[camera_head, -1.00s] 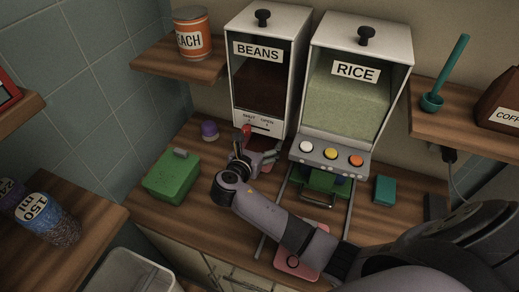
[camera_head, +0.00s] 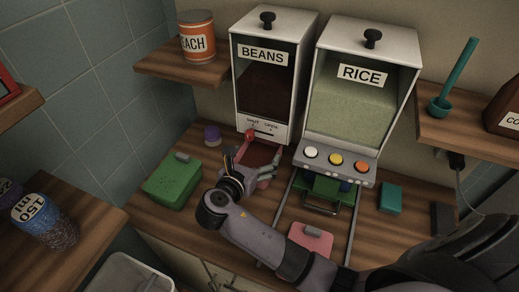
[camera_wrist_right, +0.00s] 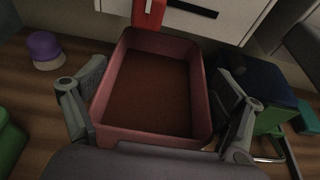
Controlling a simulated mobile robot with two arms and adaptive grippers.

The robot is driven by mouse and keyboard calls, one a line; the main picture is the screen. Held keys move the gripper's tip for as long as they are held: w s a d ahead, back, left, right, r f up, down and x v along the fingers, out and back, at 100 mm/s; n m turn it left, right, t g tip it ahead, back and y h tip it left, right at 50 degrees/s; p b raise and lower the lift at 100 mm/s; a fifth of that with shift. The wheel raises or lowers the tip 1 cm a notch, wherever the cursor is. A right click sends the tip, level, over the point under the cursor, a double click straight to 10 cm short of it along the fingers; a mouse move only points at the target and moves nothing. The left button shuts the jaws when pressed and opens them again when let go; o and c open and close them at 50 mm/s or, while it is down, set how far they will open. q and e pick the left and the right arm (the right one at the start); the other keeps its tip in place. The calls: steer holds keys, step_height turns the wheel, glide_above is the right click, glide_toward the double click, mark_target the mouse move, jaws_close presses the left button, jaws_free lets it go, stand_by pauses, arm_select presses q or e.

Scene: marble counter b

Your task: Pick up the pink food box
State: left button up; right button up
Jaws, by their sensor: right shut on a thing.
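The pink food box (camera_head: 262,152) stands under the beans dispenser (camera_head: 268,85), partly hidden by my right gripper in the head view. In the right wrist view the box (camera_wrist_right: 104,129) is open on top and holds a brown fill (camera_wrist_right: 150,95). My right gripper (camera_head: 252,168) has one finger on each side of the box, shut on it; in the wrist view the gripper (camera_wrist_right: 155,112) spans its near part. A pink lid with a knob (camera_head: 311,240) lies on the counter, partly behind my right arm. My left gripper is out of view.
The dispenser's red lever (camera_wrist_right: 148,15) hangs over the box's far edge. A green box (camera_head: 172,183) and purple-topped jar (camera_head: 212,135) stand left. The rice dispenser (camera_head: 360,95) and its metal frame (camera_head: 352,225) stand right, with a teal block (camera_head: 391,197) beyond.

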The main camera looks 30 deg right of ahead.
steer(key=s+a+b, duration=0.2)
steer(key=s+a, duration=0.7)
steer(key=a, duration=0.1)
stand_by(0.4)
steer(key=shift+a+r, duration=0.1)
